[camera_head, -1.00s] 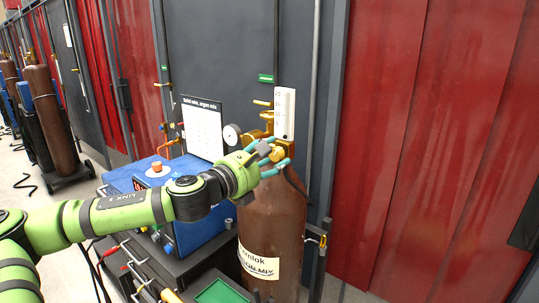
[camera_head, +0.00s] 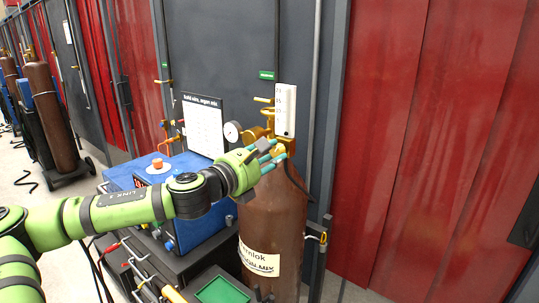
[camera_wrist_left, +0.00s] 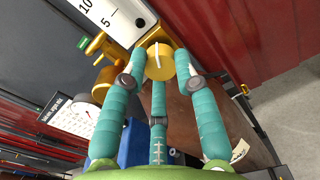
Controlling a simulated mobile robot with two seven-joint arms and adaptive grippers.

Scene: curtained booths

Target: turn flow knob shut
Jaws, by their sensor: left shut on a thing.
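The yellow flow knob (camera_wrist_left: 160,62) shows in the left wrist view with a pale line across its face, the line close to upright and slightly tilted. It sits below the white flow gauge (camera_wrist_left: 116,18) with its scale numbers. My left gripper (camera_wrist_left: 158,82) has its teal fingers closed around the knob, one on each side and one below. In the head view the left gripper (camera_head: 277,153) is at the regulator, and its fingers partly hide the knob (camera_head: 279,149). The white gauge tube (camera_head: 285,108) stands above. My right gripper is out of view.
The brown gas cylinder (camera_head: 270,220) stands under the regulator. A round dial (camera_head: 232,132) and a white notice sheet (camera_head: 203,125) are to its left. A blue machine (camera_head: 190,225) on a dark cart is below my arm. Red curtains (camera_head: 430,130) hang at right.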

